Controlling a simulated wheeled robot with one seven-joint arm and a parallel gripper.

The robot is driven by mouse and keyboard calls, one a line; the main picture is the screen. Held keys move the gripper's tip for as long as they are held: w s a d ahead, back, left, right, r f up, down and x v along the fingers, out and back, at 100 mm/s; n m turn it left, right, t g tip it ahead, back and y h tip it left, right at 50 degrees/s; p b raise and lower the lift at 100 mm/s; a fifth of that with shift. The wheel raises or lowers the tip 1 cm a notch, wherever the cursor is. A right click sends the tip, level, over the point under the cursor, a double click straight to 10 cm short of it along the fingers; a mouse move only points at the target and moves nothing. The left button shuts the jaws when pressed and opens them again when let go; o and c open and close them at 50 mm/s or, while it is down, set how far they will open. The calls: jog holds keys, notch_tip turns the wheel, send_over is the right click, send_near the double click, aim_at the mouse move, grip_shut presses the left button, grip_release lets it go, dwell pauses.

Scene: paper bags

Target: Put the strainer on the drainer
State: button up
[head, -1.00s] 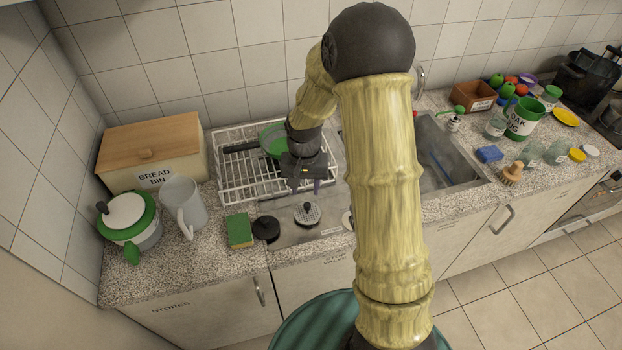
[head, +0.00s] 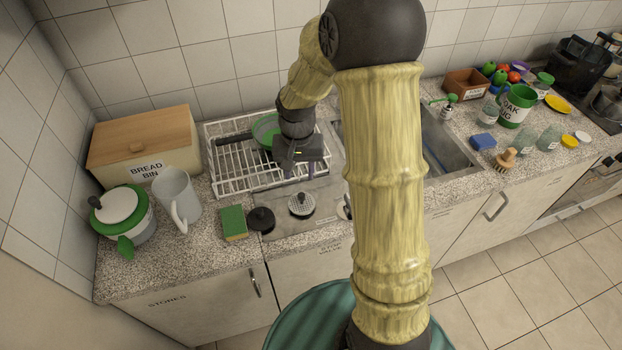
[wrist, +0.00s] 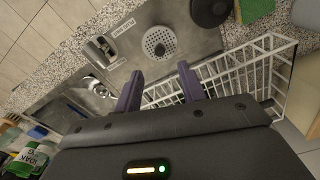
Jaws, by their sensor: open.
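The strainer (head: 302,204) is a round, perforated metal disc with a dark knob. It lies on the metal surface in front of the white wire drainer (head: 232,184). In the wrist view the strainer (wrist: 159,43) lies beyond the fingertips, roughly in line with the gap between them. My gripper (head: 301,174) is above the drainer's front right part, behind the strainer in the head view. Its purple fingers are apart with nothing between them, as the wrist view also shows (wrist: 160,84). The drainer's wires (wrist: 245,68) run beside the right finger.
A green pan (head: 264,130) with a dark handle sits in the drainer. A black plug (head: 261,219) and a green-yellow sponge (head: 234,223) lie left of the strainer. A grey jug (head: 178,195) and bread bin (head: 145,148) stand further left. The sink (head: 450,150) is right.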

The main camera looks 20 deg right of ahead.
jog(key=s+d+r+n+t, duration=0.1)
jog(key=s+r, duration=0.4)
jog(key=s, duration=0.8)
jog(key=shift+s+r+n+t, duration=0.2)
jog(key=shift+n+t, duration=0.5)
jog(key=shift+n, duration=0.5)
jog(key=shift+w, duration=0.1)
jog(key=shift+s, duration=0.2)
jog(key=shift+w, duration=0.1)
jog(key=shift+c, duration=0.4)
